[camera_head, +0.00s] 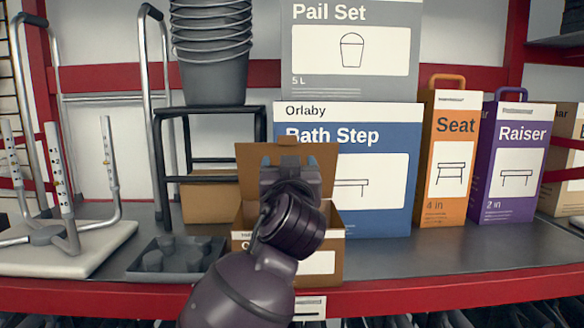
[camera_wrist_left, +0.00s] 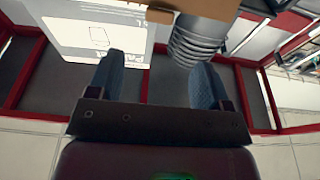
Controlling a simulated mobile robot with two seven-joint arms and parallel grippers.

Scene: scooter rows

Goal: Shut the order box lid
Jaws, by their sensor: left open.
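The order box is a brown cardboard box (camera_head: 325,263) on the shelf, with a pale label on its front. Its lid (camera_head: 249,160) stands upright at the back of the box, with a small tab on its top edge. My left gripper (camera_head: 289,162) is in front of the lid and hides its middle; my wrist hides much of the box's opening. In the left wrist view the gripper's blue fingers (camera_wrist_left: 160,80) are spread with nothing between them. A brown edge, likely the lid (camera_wrist_left: 190,6), shows at the top there. Contact cannot be told. My right gripper is out of view.
A blue Bath Step box (camera_head: 384,215) stands close on the right, with a Pail Set box (camera_head: 400,50) on top. A black step stool (camera_head: 205,178) with stacked pails (camera_head: 212,75) stands behind left. A grey tray (camera_head: 150,262) lies left. The shelf front (camera_head: 450,260) at right is clear.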

